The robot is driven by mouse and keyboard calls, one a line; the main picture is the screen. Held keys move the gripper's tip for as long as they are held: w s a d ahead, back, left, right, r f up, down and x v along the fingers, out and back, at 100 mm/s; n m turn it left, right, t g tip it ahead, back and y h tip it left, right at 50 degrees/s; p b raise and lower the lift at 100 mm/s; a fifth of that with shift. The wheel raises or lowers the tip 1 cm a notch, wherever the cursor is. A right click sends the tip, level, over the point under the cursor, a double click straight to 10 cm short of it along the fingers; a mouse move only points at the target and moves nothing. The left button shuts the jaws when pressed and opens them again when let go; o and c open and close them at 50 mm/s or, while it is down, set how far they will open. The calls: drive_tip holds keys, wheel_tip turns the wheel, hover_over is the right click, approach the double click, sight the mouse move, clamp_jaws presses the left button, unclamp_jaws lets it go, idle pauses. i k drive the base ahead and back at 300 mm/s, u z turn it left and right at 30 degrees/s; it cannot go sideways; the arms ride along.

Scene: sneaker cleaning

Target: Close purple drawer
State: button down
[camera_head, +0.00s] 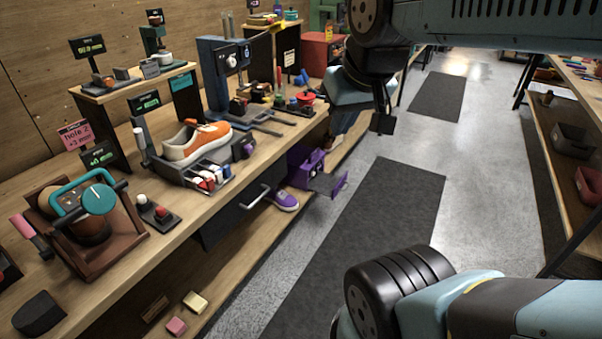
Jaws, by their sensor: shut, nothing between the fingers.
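A small purple drawer unit (305,170) is mounted under the front edge of the workbench, near the middle of the picture. Its purple drawer front (341,185) stands out to the right, apart from the unit, so the drawer is open. My gripper (330,138) hangs at the end of my arm, above and slightly right of the purple unit in the picture. It is shut and looks empty; its fingertips are small and hard to make out. It appears apart from the drawer front.
A purple sneaker (284,198) lies just left of the purple unit, beside a dark drawer with a light handle (255,197). The workbench (180,210) holds an orange sneaker (198,141) and tools. Grey floor with a dark mat (375,215) lies clear to the right.

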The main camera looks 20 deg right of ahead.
sight(329, 186)
drive_tip(key=u, duration=0.1)
drive_tip(key=i, duration=1)
drive_tip(key=z, duration=0.65)
drive_tip(key=i, duration=0.55)
drive_tip(key=z, duration=0.45)
drive_tip(key=k, duration=0.75)
drive_tip(key=z, duration=0.2)
drive_tip(key=i, duration=0.75)
drive_tip(key=u, duration=0.15)
